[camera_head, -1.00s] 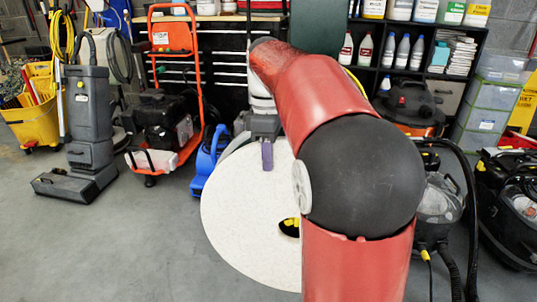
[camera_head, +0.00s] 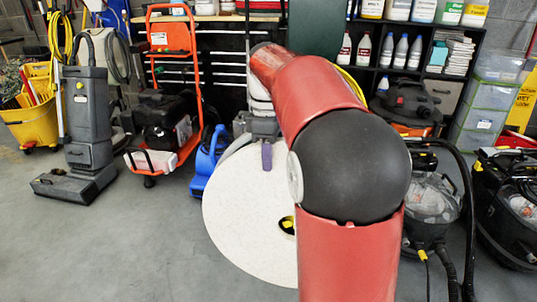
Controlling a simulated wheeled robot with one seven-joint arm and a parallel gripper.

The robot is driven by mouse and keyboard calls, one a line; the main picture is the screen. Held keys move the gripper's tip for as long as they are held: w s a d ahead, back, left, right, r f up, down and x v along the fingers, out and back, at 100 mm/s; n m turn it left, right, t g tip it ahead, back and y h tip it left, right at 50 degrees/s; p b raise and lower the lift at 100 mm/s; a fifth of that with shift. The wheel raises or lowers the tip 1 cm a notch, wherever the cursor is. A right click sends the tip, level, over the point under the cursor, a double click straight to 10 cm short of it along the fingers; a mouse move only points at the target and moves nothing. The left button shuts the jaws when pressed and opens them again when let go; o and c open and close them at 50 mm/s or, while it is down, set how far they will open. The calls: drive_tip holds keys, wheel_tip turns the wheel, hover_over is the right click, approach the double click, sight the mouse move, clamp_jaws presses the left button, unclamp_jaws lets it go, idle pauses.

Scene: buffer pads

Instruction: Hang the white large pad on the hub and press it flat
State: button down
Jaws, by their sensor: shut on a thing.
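The large white pad (camera_head: 243,215) is a big speckled disc facing me in the lower middle of the head view. Its right part is hidden behind my red and black arm. My gripper (camera_head: 266,155) is at the pad's top edge, shut on it, with one purple finger showing on the near face. Through the pad's dark centre hole a bit of yellow and black (camera_head: 287,226) shows, which may be the hub. I cannot tell whether the pad touches the hub or is apart from it.
A blue blower (camera_head: 208,163) stands close left of the pad, with an orange-framed machine (camera_head: 172,110) and a grey upright machine (camera_head: 88,130) farther left. Vacuums with black hoses (camera_head: 432,205) stand at the right. The grey floor at front left is clear.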

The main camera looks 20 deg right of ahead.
drive_tip(key=shift+w+d, duration=0.1)
drive_tip(key=shift+w, duration=0.05)
idle(0.4)
drive_tip(key=shift+w+d, duration=0.3)
drive_tip(key=shift+w, duration=0.25)
drive_tip(key=shift+w+d, duration=0.35)
drive_tip(key=shift+w, duration=0.05)
drive_tip(key=shift+w+d+f, duration=0.15)
drive_tip(key=shift+w+d, duration=0.05)
drive_tip(key=shift+w, duration=0.1)
idle(0.5)
drive_tip(key=shift+w, duration=0.1)
idle(0.4)
drive_tip(key=shift+f, duration=0.25)
idle(0.4)
